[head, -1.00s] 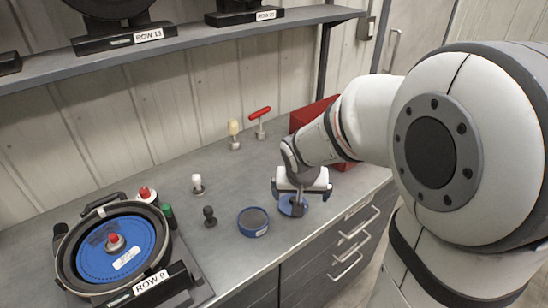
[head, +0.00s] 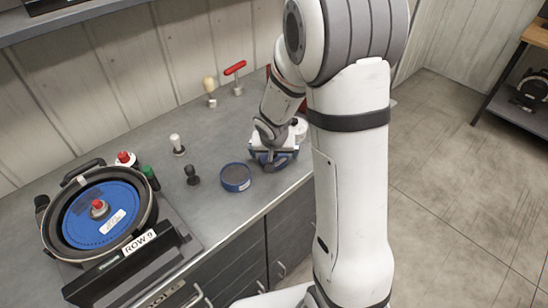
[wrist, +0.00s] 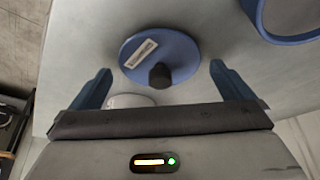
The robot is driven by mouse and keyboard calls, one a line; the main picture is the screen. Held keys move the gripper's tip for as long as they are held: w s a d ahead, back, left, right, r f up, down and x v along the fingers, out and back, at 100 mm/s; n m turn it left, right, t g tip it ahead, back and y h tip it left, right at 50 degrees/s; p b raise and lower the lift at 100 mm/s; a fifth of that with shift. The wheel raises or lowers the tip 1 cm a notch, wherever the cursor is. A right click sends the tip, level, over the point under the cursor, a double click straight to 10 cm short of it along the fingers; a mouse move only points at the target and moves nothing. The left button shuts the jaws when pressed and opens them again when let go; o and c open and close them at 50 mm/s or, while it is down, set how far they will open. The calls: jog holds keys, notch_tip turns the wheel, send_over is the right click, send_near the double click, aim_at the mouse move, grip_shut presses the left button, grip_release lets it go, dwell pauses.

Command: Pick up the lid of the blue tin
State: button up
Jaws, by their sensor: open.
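The blue lid (wrist: 185,48) is a flat disc with a dark knob (wrist: 160,75) and a pale label. It lies on the grey worktop in the wrist view, ahead of and between my fingers. My gripper (wrist: 160,82) is open and empty, with a blue finger on either side. In the head view my gripper (head: 272,160) is low over the worktop and hides most or all of the lid. The open blue tin (head: 236,183) stands to its left; its rim also shows at the wrist view's top right (wrist: 262,22).
A black knob (head: 192,176) and a white-topped one (head: 177,145) stand left of the tin. The seed meter with a blue disc (head: 85,222) is further left. Red-handled (head: 236,70) and cream-handled (head: 209,86) tools stand behind. A pale object (wrist: 130,100) is partly hidden by my gripper.

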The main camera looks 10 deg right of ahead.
jog(key=shift+w+f, duration=0.1)
jog(key=shift+f, duration=0.2)
jog(key=shift+c, duration=0.2)
jog(key=c, duration=0.9)
jog(key=shift+o, duration=0.2)
